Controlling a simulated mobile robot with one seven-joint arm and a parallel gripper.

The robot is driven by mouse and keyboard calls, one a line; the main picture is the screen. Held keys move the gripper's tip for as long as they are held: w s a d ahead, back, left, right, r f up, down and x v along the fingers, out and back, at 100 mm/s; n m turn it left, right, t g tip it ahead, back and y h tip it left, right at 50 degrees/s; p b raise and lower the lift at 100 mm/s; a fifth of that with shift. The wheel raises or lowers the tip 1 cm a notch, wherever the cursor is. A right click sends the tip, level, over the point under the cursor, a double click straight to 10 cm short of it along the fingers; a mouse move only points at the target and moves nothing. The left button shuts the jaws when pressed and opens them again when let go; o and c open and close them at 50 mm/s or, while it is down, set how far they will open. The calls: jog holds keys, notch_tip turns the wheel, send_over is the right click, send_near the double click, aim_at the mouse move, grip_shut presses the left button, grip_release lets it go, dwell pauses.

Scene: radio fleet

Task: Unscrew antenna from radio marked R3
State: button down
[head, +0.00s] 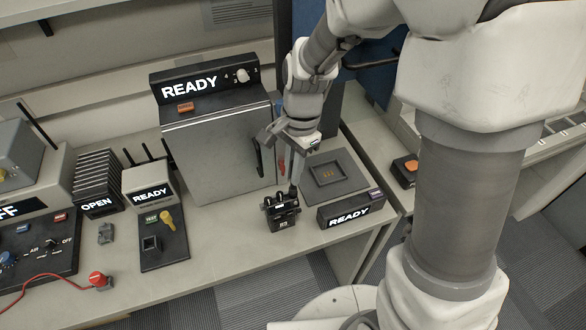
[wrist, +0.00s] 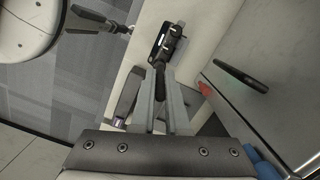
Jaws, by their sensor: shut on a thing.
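The radio marked R3 (head: 284,224) is a small black box standing upright on the bench, its label facing the front. In the wrist view the radio (wrist: 170,44) is just beyond my fingertips. My gripper (head: 295,184) reaches down from above to the radio's top. In the wrist view my gripper (wrist: 162,68) has its two grey fingers closed together at the radio's top end, on the antenna.
A grey cabinet (head: 218,150) with a READY panel stands behind left. A grey tray (head: 335,178) and a small READY box (head: 350,209) are close on the right. A tester (head: 163,235) with a yellow knob is at left. Bench between tester and radio is clear.

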jog(key=shift+n, duration=0.4)
jog(key=c, duration=0.8)
grip_release()
jog(key=shift+c, duration=0.2)
